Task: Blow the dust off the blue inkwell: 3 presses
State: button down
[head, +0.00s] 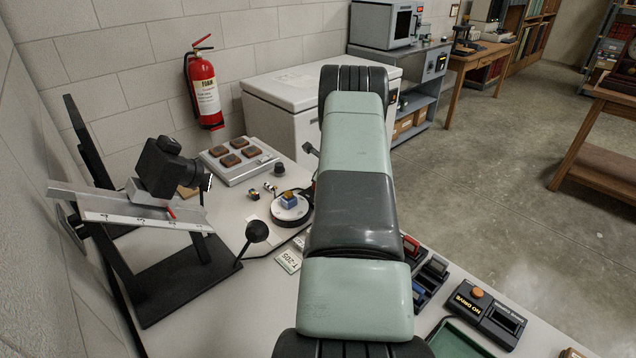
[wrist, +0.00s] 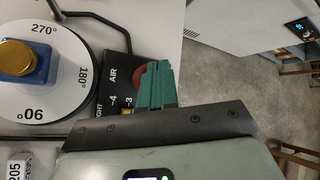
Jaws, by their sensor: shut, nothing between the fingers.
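The blue inkwell (head: 289,203) with a gold lid stands upright on a round white turntable (head: 279,214) in the head view. In the wrist view the inkwell (wrist: 38,66) is at the left edge, partly cut off, on the dial marked in degrees. My gripper (wrist: 158,70) is shut and empty, its teal fingers over a black control panel (wrist: 113,75) marked AIR. A red button (wrist: 141,76) shows partly behind the fingertips; I cannot tell whether they touch it. In the head view my arm hides the gripper and most of the panel.
A camera on a tilted stand (head: 170,170) is at the left. A tray with brown blocks (head: 238,158) lies behind the turntable.

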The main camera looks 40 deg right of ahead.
jog(key=shift+r, duration=0.5)
jog(key=shift+r, duration=0.1)
jog(key=shift+r, duration=2.4)
